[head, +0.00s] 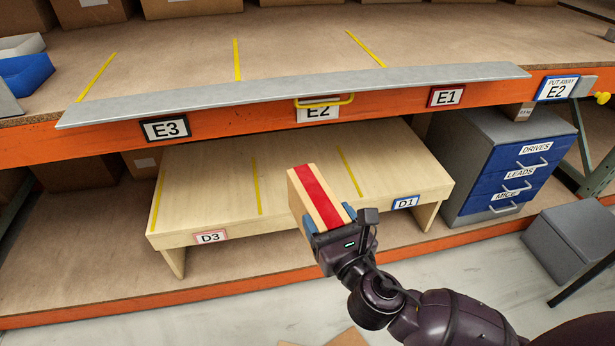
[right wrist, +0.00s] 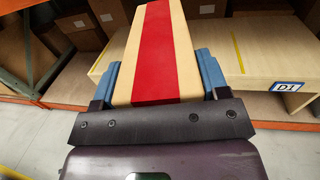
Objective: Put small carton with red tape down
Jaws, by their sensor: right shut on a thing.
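The small carton with red tape (head: 319,198) is light tan with a wide red stripe along its top. My right gripper (head: 331,218) is shut on it, with blue finger pads on both sides. The carton also fills the middle of the right wrist view (right wrist: 153,50), between the pads of the gripper (right wrist: 155,80). In the head view it appears in front of the low wooden riser shelf (head: 215,185), between labels D3 (head: 210,237) and D1 (head: 405,202). I cannot tell whether it touches the riser. My left gripper is not in view.
Yellow lines divide the riser's bare top. Above it is an orange-edged shelf with a grey strip (head: 300,92) and labels E3 (head: 165,128), E2 and E1 (head: 446,96). A blue drawer unit (head: 515,165) stands right of the riser. A grey box (head: 572,238) is at the lower right.

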